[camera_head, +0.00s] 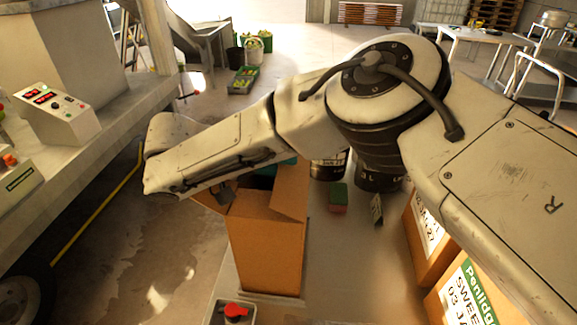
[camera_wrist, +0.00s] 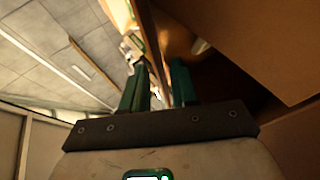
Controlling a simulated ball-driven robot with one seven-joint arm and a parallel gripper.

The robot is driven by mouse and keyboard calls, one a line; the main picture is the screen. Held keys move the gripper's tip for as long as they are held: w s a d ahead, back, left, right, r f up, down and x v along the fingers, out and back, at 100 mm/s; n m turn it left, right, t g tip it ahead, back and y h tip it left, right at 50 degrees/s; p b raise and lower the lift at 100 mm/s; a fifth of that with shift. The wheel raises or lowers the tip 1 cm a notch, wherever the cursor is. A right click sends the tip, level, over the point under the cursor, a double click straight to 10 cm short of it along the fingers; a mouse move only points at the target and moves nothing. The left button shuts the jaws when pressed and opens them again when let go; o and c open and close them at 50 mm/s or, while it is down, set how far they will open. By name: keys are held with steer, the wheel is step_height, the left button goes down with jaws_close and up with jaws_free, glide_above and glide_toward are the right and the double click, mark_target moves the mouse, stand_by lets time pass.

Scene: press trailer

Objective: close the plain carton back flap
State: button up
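The plain carton (camera_head: 266,245) stands upright below my arm in the head view. A flap on its right (camera_head: 291,188) stands up, and a flap at its left (camera_head: 212,199) sticks outward. My arm covers the carton's far top edge, so the back flap cannot be made out there. In the wrist view, my gripper (camera_wrist: 158,78) has its two teal fingers apart. A brown cardboard edge (camera_wrist: 152,40) runs down behind the gap between them; whether it touches a finger I cannot tell. A large cardboard panel (camera_wrist: 250,40) fills the upper right.
Labelled cartons (camera_head: 465,295) stand at the lower right. A red button box (camera_head: 235,312) is in front. A machine with a control box (camera_head: 58,115) is at left.

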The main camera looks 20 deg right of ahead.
steer(key=b+v, duration=0.1)
steer(key=v, duration=0.7)
steer(key=shift+a, duration=0.15)
